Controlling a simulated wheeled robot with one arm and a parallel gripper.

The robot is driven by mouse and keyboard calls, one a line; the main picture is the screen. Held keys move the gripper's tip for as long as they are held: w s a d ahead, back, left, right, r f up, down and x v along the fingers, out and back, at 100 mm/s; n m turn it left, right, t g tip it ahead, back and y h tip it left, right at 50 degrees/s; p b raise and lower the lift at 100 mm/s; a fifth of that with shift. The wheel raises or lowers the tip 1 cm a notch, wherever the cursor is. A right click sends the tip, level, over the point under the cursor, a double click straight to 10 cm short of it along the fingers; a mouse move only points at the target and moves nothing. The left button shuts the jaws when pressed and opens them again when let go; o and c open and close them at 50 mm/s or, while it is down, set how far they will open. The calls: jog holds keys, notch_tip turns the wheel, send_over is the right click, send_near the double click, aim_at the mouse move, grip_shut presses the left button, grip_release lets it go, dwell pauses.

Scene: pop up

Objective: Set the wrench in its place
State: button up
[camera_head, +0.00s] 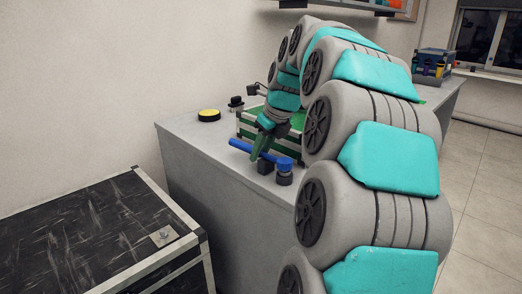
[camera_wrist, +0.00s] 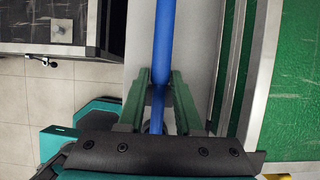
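The wrench (camera_wrist: 163,40) is a long blue bar in the wrist view, running up out of the picture between the green fingers. In the head view its blue handle (camera_head: 240,145) slants over the front part of the grey bench, with a blue end at the right. My gripper (camera_head: 261,143) reaches down onto the bar. In the wrist view its fingertips (camera_wrist: 160,78) lie close against both sides of the bar, so it looks shut on it. A dark round piece (camera_head: 284,178) stands under the wrench's right end. Whether they touch is unclear.
A green case with silver edges (camera_head: 247,130) stands on the bench behind the gripper. A yellow-topped disc (camera_head: 209,115) and a small black knob (camera_head: 236,103) are at the back. A black case (camera_head: 90,240) with metal edging is at the lower left. The bench's left front (camera_head: 200,137) is bare.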

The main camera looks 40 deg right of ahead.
jog(key=o, duration=0.4)
jog(key=shift+r, duration=0.1)
jog(key=v, duration=0.6)
jog(key=shift+s+r, duration=0.15)
jog(key=shift+r, duration=0.1)
jog(key=shift+s+r, duration=0.25)
jog(key=shift+r, duration=0.2)
